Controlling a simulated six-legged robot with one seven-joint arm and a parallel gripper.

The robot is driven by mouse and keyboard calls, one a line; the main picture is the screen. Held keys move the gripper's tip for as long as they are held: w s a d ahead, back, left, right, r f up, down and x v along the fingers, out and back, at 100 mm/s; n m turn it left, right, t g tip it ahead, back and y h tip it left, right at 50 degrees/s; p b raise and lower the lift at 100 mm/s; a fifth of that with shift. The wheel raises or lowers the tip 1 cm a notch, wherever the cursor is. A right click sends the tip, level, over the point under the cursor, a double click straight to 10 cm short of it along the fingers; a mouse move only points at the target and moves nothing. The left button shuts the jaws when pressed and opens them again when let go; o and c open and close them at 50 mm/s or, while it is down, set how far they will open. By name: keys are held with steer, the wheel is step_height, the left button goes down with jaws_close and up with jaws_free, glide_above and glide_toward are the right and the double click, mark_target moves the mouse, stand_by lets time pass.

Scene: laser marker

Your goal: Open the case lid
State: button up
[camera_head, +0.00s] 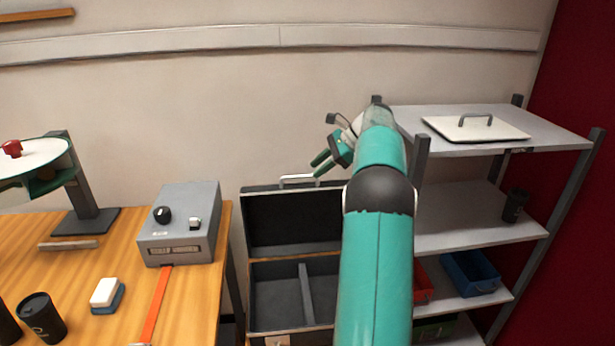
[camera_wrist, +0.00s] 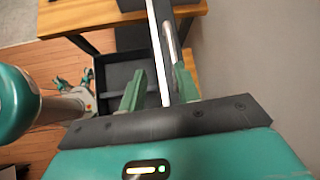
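The dark case (camera_head: 292,290) stands between the wooden table and the shelf. Its lid (camera_head: 290,222) stands upright, so the divided inside shows. A pale handle (camera_head: 299,181) sits on the lid's top edge. My gripper (camera_head: 317,167) is at the top of the lid, just right of the handle. In the wrist view my gripper's (camera_wrist: 158,88) green fingers are apart, with the lid's thin light edge (camera_wrist: 160,55) running between them. The grey handle (camera_wrist: 169,45) is near the right finger. I cannot tell whether a finger touches the lid.
The wooden table (camera_head: 110,285) on the left carries a grey control box (camera_head: 181,225), a black cup (camera_head: 41,318) and a small white-and-blue block (camera_head: 107,294). A metal shelf (camera_head: 470,218) stands at the right, close to my arm. A wall is behind the case.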

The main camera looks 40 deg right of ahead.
steer(key=v, duration=0.6)
steer(key=shift+s+d+r, duration=0.15)
steer(key=shift+s+r, duration=0.05)
steer(key=shift+r, duration=0.05)
